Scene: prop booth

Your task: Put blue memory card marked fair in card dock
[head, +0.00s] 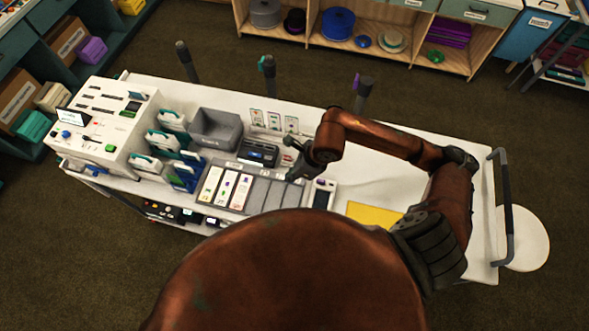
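My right gripper (290,160) reaches in from the right over the white table, just right of a dark slotted device (258,153) that looks like the card dock. Its fingers are small and dark here, and I cannot tell whether they are open or hold anything. I cannot pick out a blue memory card marked fair; labels are too small to read. My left gripper is not in view.
White card strips (227,188) lie in a grey tray in front, beside a handheld device (320,194). A yellow sheet (373,215) lies further right. Upright posts (269,78) line the table's back edge.

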